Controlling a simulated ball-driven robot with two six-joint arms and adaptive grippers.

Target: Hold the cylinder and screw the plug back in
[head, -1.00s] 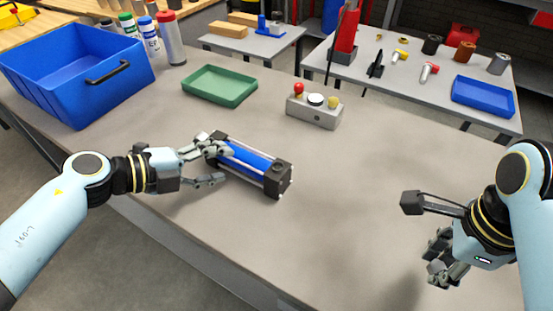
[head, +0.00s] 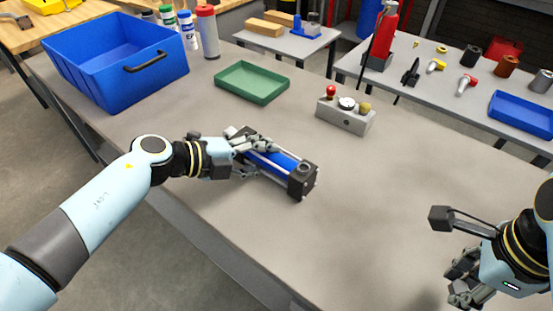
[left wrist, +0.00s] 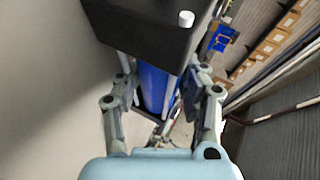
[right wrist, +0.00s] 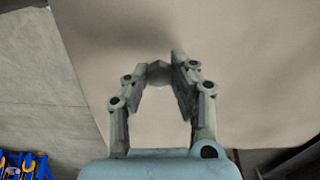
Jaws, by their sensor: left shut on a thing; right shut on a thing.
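The cylinder (head: 288,163) lies on the grey workbench, with a blue barrel, silver rods and black end blocks. Its near-right end block (head: 302,182) has a round port on top. My left gripper (head: 262,152) is shut around the barrel near its left part. In the left wrist view the blue barrel (left wrist: 156,88) sits between the fingers, below the black end block (left wrist: 150,22). My right gripper (head: 463,282) is at the lower right, away from the cylinder. In the right wrist view its fingertips close on a small grey plug (right wrist: 159,74), partly hidden by the fingers.
A grey block with red, white and yellow knobs (head: 345,117) stands behind the cylinder. A green tray (head: 252,97) and a blue crate (head: 115,85) are further back left. The bench between the cylinder and my right gripper is clear.

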